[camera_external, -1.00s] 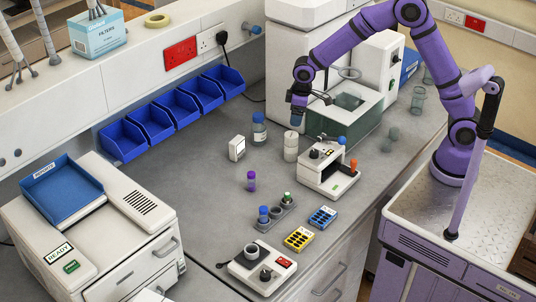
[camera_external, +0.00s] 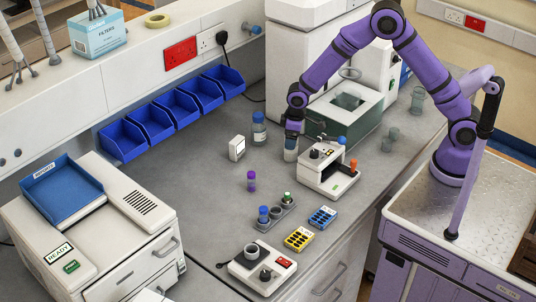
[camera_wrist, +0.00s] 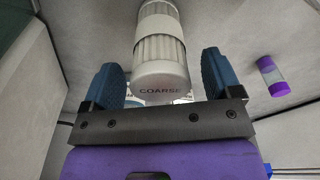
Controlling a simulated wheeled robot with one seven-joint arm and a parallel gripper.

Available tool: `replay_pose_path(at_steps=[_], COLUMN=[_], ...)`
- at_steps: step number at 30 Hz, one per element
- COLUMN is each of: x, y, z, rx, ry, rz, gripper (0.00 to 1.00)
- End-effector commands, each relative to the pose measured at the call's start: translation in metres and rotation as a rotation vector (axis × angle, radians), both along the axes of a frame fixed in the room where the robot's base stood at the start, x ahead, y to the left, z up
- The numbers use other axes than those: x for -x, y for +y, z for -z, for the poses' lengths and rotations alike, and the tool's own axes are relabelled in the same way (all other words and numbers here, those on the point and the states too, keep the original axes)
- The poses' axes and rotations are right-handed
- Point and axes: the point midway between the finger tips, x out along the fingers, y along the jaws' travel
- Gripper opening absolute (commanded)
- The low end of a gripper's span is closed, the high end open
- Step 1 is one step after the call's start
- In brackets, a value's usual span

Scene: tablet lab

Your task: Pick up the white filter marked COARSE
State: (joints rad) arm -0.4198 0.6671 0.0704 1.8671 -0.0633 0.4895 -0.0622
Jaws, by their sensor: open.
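The white filter marked COARSE (camera_wrist: 160,55) is a pleated white cylinder with a smooth band. In the wrist view it stands between the two blue fingers of my gripper (camera_wrist: 162,78), with a gap on each side. In the external view the filter (camera_external: 290,154) stands on the bench left of the small white instrument, its upper part hidden by my gripper (camera_external: 292,138). My gripper is open, pointing down around the filter's top. I cannot tell whether a finger touches it.
A small white instrument with an orange knob (camera_external: 325,170) stands close on the right. A blue-capped bottle (camera_external: 259,130) is just behind left, and a white timer-like box (camera_external: 237,148) is further left. A purple vial (camera_external: 251,181) stands in front, with clear bench around it.

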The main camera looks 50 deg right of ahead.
Motion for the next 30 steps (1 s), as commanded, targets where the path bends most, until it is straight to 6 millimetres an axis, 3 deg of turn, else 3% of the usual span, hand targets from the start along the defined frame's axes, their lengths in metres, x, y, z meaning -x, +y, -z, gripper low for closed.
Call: replay_pose_path(at_steps=[3, 10, 17, 26, 30], x=[-0.001, -0.001, -0.001, -0.001, -0.002], y=[0.001, 0.001, 0.001, 0.001, 0.001], z=[0.011, 0.012, 0.012, 0.009, -0.006], rx=[0.001, -0.001, 0.0, -0.001, -0.002], ry=[0.001, -0.001, 0.0, -0.001, -0.003], rz=[0.0, 0.0, 0.0, 0.0, 0.0], gripper=[0.84, 0.82, 0.29, 0.28, 0.28])
